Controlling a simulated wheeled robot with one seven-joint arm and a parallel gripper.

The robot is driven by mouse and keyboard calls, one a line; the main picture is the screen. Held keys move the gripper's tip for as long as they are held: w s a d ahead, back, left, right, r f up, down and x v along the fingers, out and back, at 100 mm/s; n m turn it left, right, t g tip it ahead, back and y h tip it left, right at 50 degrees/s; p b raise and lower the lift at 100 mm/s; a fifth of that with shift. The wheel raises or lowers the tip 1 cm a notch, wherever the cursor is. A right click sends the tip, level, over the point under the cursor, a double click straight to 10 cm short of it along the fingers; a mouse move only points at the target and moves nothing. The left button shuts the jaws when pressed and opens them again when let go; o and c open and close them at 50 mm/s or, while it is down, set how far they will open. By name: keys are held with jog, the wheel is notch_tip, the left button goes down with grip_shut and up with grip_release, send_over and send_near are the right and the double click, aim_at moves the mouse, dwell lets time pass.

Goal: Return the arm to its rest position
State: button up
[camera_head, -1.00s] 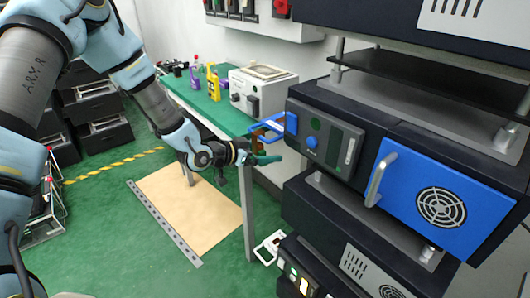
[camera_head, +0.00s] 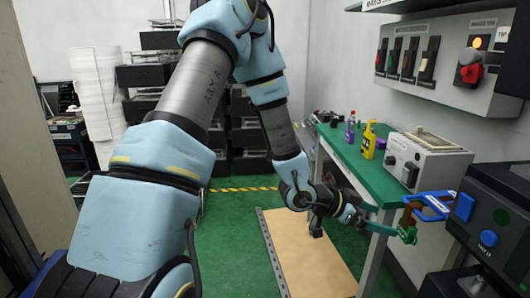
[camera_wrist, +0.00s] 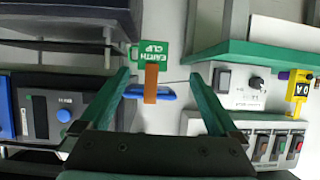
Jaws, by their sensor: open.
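My gripper (camera_head: 384,227) has green fingers and is out at the end of my extended arm, beside the white unit's green table. In the wrist view my gripper (camera_wrist: 159,76) is open, with one finger on each side of the picture's middle. Between and beyond the fingers is an orange-brown clip (camera_wrist: 151,84) on a blue handle (camera_wrist: 168,95), with a green "EARTH CLIP" tag (camera_wrist: 148,55). In the head view the blue handle (camera_head: 432,203) sticks out from the dark cabinet, and the green tag (camera_head: 407,236) hangs close to my fingertips. Contact cannot be told.
The dark cabinet (camera_head: 490,215) stands at right. A switch panel (camera_head: 440,62) is on the wall. Dark bins (camera_head: 250,130) stand behind my arm. Green floor at left is open.

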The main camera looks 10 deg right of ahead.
jog(key=w+a+n+t+y, duration=0.2)
jog(key=w+a+n+y, duration=0.3)
jog(key=a, duration=0.7)
jog(key=w+a+n+t+y, duration=0.35)
jog(key=w+a, duration=0.35)
jog(key=a, duration=0.5)
jog(key=s+a+r+n+g+y, duration=0.2)
jog(key=s+a+n, duration=0.2)
jog(key=a, duration=0.4)
jog(key=s+a+r+n+g+y, duration=0.1)
jog(key=s+a+r+n+y, duration=0.1)
jog(key=a, duration=0.7)
jog(key=s+r+n, duration=0.1)
jog(key=s+n, duration=0.1)
jog(key=s, duration=0.1)
jog(key=shift+s+r+n+g, duration=0.25)
jog(key=shift+r+n+g, duration=0.1)
